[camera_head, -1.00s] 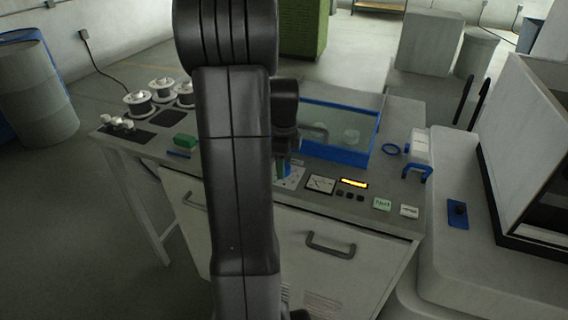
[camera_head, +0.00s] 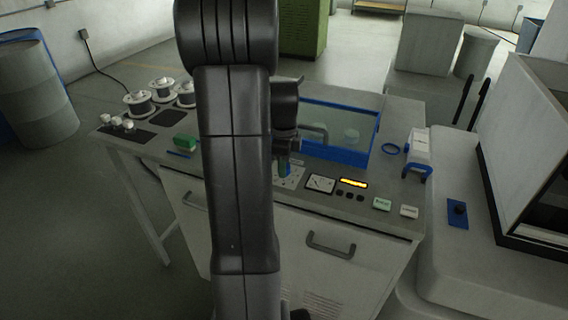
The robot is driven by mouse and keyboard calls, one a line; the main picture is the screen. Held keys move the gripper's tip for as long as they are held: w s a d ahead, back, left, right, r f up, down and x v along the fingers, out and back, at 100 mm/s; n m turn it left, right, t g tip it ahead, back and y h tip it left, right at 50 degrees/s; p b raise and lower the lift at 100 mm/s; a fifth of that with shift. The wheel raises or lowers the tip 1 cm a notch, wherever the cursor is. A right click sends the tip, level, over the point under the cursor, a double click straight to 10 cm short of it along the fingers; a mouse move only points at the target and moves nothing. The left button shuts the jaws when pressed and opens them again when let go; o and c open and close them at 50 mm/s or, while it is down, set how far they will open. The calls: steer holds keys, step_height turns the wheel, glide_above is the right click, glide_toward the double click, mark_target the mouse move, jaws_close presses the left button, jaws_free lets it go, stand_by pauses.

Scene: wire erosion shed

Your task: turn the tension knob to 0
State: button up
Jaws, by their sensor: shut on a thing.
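The tension knob (camera_head: 285,171) is a small blue knob on a white dial plate (camera_head: 294,180) on the machine's top, just right of my arm. My gripper (camera_head: 284,161) comes down onto it from above and is shut on it. My arm hides the left part of the plate. The knob's pointer and the dial's numbers are too small or covered to read.
Right of the knob are a white gauge (camera_head: 320,184), a lit amber display (camera_head: 353,183), small dark buttons and a green card (camera_head: 382,204). A blue-framed clear tank (camera_head: 345,152) stands behind. Spools (camera_head: 139,103) and a green block (camera_head: 185,143) are on the left.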

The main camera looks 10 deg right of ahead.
steer(key=n, duration=0.4)
steer(key=shift+n, duration=0.4)
steer(key=n, duration=0.5)
steer(key=shift+p, duration=0.35)
steer(key=n, duration=0.4)
steer(key=shift+n, duration=0.4)
steer(key=n, duration=0.5)
steer(key=shift+d+n, duration=0.1)
steer(key=shift+n, duration=0.2)
steer(key=n, duration=1)
steer(key=shift+p, duration=0.3)
steer(key=n, duration=0.4)
steer(key=shift+n, duration=2.5)
